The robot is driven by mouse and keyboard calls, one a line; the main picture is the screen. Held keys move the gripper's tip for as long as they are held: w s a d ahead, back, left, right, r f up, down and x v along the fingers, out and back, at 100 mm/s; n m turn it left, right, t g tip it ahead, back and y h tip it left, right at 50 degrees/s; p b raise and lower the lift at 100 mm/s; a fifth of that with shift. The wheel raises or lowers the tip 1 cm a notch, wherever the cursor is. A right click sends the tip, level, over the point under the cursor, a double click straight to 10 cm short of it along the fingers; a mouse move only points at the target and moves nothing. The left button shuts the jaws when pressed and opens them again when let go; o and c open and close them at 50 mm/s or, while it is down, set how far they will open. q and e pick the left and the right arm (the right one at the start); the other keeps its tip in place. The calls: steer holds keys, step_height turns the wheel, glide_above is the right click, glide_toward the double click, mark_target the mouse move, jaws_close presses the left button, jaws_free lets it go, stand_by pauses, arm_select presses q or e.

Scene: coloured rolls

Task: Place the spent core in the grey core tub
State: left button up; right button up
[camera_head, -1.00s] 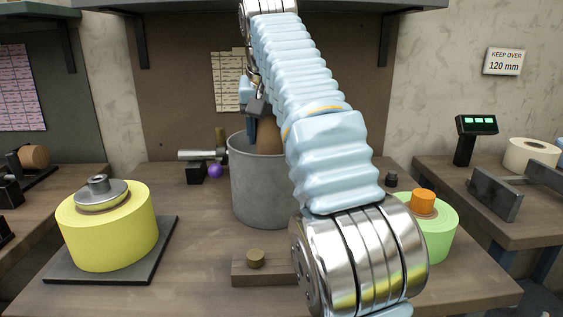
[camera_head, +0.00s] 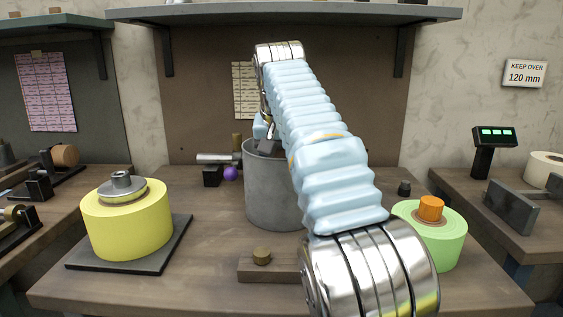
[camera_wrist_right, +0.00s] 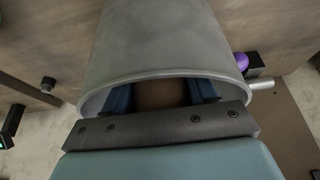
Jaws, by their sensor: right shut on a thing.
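The grey core tub (camera_head: 268,195) stands upright on the middle bench, partly covered by my right arm. My right gripper (camera_head: 268,140) reaches down at its mouth. The right wrist view shows the tub (camera_wrist_right: 160,40) with my gripper's blue fingers (camera_wrist_right: 160,97) inside the rim. They are shut on the brown spent core (camera_wrist_right: 160,90), which is down inside the tub. Whether the core touches the tub's bottom is hidden. In the head view the core is hidden by the tub and the gripper. My left gripper is not in view.
A yellow roll (camera_head: 127,222) sits on a dark plate at the left. A green roll (camera_head: 435,237) with an orange core (camera_head: 430,208) stands at the right. A wooden block (camera_head: 258,271) lies in front of the tub. A purple ball (camera_head: 230,174) is beside it.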

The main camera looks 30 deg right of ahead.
steer(key=o, duration=1.2)
steer(key=shift+r+p, duration=0.3)
steer(key=v, duration=0.6)
steer(key=shift+w+d+r+p, duration=0.1)
steer(key=shift+w+r+p, duration=0.1)
steer(key=shift+p, duration=0.1)
steer(key=shift+v, duration=0.9)
steer(key=shift+s, duration=0.1)
steer(key=shift+f, duration=0.1)
